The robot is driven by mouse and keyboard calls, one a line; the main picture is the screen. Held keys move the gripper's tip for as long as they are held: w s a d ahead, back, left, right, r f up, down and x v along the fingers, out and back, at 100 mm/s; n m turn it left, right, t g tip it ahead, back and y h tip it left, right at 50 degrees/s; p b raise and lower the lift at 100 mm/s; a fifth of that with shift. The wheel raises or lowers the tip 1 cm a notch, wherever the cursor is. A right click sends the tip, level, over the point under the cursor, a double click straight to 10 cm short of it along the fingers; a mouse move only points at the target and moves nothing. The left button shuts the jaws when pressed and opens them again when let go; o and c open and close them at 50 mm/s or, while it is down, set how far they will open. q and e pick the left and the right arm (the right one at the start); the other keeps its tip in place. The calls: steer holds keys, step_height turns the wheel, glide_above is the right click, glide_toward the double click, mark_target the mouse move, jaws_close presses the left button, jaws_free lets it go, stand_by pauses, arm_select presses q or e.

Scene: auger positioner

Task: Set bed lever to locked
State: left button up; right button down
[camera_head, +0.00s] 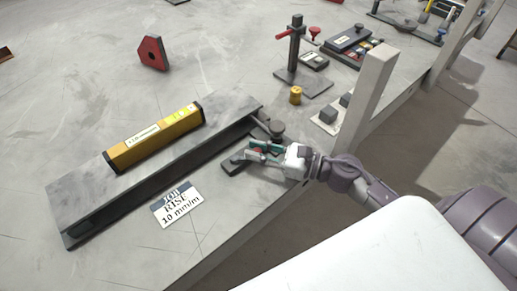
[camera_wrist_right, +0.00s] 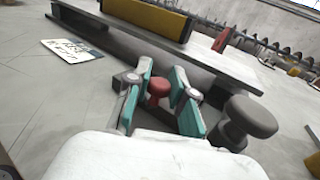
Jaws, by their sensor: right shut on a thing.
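A red knob (camera_wrist_right: 158,88), seemingly the handle of the bed lever, sits between the teal-padded fingers of my right gripper (camera_wrist_right: 163,78) in the wrist view. The gripper is shut on it. In the head view my right gripper (camera_head: 254,151) is low at the right end of the long grey bed (camera_head: 85,187), beside a small dark base plate (camera_head: 232,166). The fingers hide most of the knob there. No lock marking is readable. My left gripper is not in view.
A dark grey round knob (camera_head: 277,127) stands close beside my right gripper; it also shows in the wrist view (camera_wrist_right: 250,118). A yellow level (camera_head: 155,137) lies on the bed. A sign (camera_head: 177,204) reading "10 mm/m" lies in front. A black post stand (camera_head: 296,50) is behind.

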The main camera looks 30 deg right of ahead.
steer(key=c, duration=1)
jaws_free()
steer(key=v, duration=1.2)
steer(key=shift+c, duration=0.5)
